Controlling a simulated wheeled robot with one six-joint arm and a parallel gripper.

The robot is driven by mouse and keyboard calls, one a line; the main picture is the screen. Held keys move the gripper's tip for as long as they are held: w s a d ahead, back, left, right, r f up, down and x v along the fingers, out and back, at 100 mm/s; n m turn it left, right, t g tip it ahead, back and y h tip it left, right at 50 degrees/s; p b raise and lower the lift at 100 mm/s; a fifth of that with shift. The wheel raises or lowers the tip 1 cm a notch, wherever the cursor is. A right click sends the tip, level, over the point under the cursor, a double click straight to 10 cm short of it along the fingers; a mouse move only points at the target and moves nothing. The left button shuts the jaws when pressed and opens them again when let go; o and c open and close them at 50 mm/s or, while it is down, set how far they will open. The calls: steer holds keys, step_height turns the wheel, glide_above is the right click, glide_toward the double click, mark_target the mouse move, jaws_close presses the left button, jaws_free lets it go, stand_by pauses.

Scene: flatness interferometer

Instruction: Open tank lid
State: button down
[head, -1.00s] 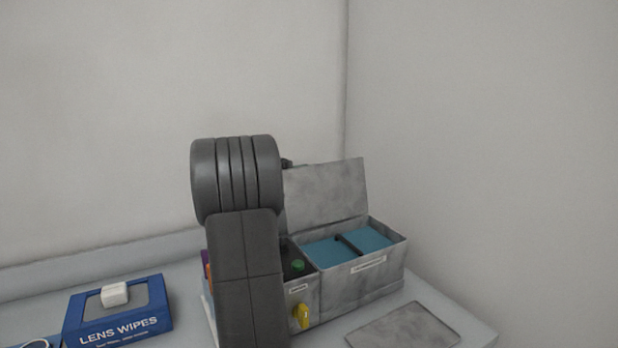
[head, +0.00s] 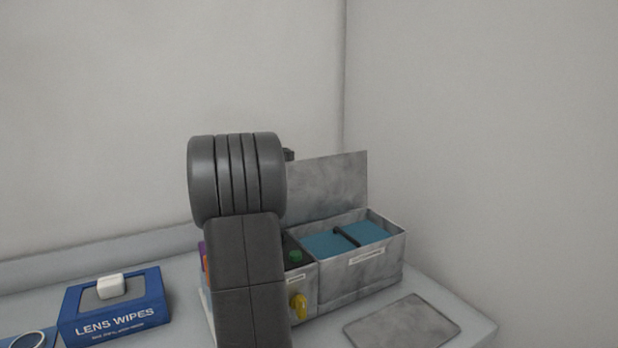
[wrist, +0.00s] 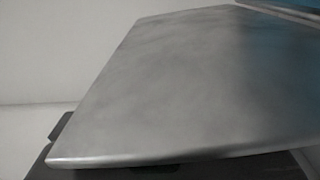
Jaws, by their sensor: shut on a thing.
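The grey tank lid (head: 325,188) stands raised, nearly upright, at the back of the tank (head: 365,272) in the head view. Blue shows inside the open tank, crossed by a dark bar. My gripper (wrist: 120,170) is shut on the lid's edge; dark parts of it show below and beside the lid plate (wrist: 180,90) in the wrist view. In the head view my arm hides most of the gripper, and only a small dark piece shows at the lid's upper left corner.
A section with a green knob (head: 295,256) and a yellow knob (head: 298,306) adjoins the tank's left side. A grey plate (head: 402,325) lies in front. A blue lens wipes box (head: 112,308) is at left. Walls stand behind and right.

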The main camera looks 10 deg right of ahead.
steer(key=shift+s+d+m, duration=0.1)
steer(key=shift+s+m, duration=0.1)
steer(key=shift+m, duration=0.1)
steer(key=c, duration=1.5)
jaws_free()
steer(key=shift+o, duration=0.2)
steer(key=v, duration=1.4)
steer(key=shift+d, duration=0.1)
